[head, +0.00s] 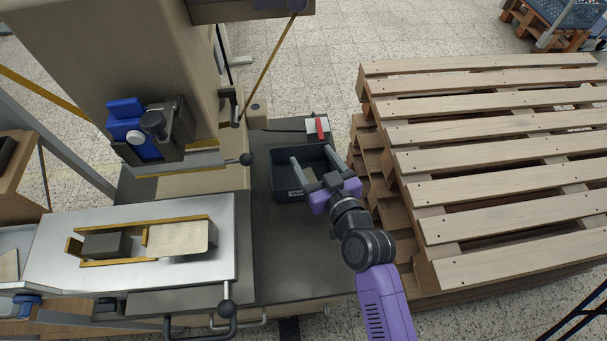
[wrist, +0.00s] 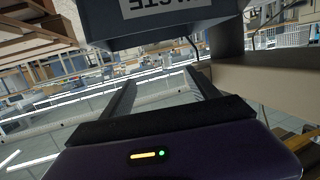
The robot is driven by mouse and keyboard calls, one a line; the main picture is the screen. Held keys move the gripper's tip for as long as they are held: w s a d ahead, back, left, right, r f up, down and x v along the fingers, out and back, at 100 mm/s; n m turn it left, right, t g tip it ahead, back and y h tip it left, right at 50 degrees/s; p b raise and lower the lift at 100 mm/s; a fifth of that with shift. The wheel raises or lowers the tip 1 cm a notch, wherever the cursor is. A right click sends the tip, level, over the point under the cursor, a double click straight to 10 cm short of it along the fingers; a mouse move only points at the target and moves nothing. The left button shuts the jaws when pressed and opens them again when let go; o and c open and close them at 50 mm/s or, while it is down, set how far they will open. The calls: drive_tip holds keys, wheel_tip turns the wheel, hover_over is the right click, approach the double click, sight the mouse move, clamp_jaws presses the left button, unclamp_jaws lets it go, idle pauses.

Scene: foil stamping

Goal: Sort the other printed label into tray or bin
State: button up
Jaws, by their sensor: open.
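My gripper (head: 311,156) reaches over the dark waste bin (head: 288,194) with its two fingers apart. In the wrist view my gripper (wrist: 157,84) is open with nothing between its fingers, and the bin (wrist: 165,32) shows beyond them with part of its lettering. A small pale patch shows inside the bin between the fingers; I cannot tell whether it is a label. A pale, flat label-like piece (head: 178,238) lies in the brass-coloured frame on the press bed. Another pale piece (head: 9,266) lies at the far left edge, partly cut off.
The press (head: 140,60) stands at the upper left, above its metal bed (head: 215,275). A dark block (head: 105,246) sits in the frame. Stacked wooden pallets (head: 480,165) block the right side. The dark table before the bin is clear.

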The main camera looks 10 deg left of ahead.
drive_tip(key=b+v, duration=0.1)
drive_tip(key=v, duration=0.6)
drive_tip(key=shift+s, duration=0.25)
drive_tip(key=shift+d+r, duration=0.15)
drive_tip(key=s+d+r+m+t+h, duration=0.4)
drive_tip(key=s+d+r, duration=0.1)
drive_tip(key=s+d, duration=0.65)
drive_tip(key=s+d+r+m+g+h, duration=0.1)
drive_tip(key=s+d, duration=0.3)
drive_tip(key=s, duration=0.6)
drive_tip(key=s+d+m+g+h, duration=0.1)
drive_tip(key=s+d+h, duration=0.2)
drive_tip(key=s, duration=0.7)
drive_tip(key=shift+d+r+g, duration=0.35)
drive_tip(key=shift+d+g, duration=0.05)
drive_tip(key=shift+d, duration=0.25)
drive_tip(key=shift+s, duration=0.1)
